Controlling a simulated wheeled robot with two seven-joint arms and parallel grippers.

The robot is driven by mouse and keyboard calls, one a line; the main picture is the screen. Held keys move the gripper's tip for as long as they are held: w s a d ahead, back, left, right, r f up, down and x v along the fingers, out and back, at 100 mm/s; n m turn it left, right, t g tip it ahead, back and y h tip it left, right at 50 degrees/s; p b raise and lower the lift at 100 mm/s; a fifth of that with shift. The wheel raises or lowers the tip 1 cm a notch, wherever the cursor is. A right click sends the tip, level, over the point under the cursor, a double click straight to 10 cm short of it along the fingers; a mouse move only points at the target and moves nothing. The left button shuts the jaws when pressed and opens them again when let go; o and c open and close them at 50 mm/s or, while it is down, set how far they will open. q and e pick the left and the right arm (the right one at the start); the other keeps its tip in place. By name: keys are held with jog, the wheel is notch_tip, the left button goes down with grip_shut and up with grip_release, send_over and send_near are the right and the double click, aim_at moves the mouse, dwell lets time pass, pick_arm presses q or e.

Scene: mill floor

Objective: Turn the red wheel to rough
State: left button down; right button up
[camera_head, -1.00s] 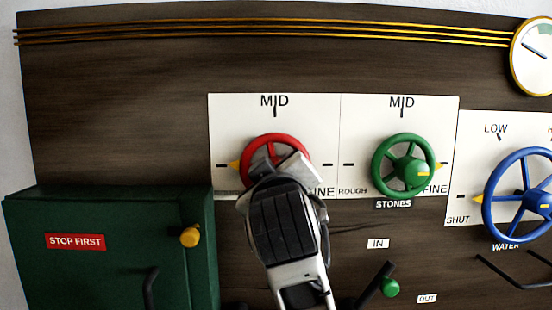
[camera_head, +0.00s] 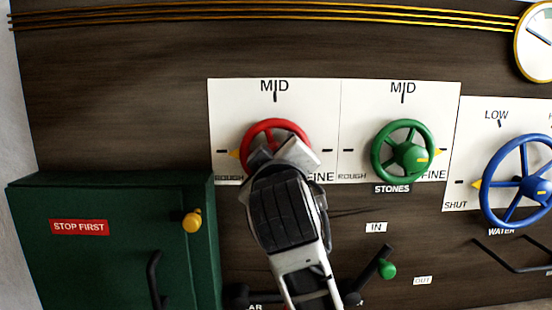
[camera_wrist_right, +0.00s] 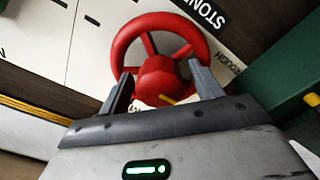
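The red wheel (camera_head: 263,130) is on the left white dial plate in the head view. Its yellow pointer (camera_head: 234,154) points left, at the tick on the ROUGH side. My right gripper (camera_head: 283,152) covers the lower middle of the wheel. A small yellow mark shows low on the hub. My left gripper is in neither view.
A green wheel (camera_head: 410,156) labelled STONES and a blue wheel (camera_head: 527,187) labelled WATER sit to the right. A green box (camera_head: 110,265) marked STOP FIRST with a yellow knob (camera_head: 192,220) stands at lower left. A green-knobbed lever (camera_head: 387,269) is at lower right.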

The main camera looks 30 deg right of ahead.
pick_arm(q)
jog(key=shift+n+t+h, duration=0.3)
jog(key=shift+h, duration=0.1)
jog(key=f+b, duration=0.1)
jog(key=b, duration=0.2)
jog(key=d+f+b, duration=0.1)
jog(key=b, duration=0.2)
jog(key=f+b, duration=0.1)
jog(key=b, duration=0.3)
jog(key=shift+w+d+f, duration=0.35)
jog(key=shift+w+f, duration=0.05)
pick_arm(e)
jog(key=v, duration=1.6)
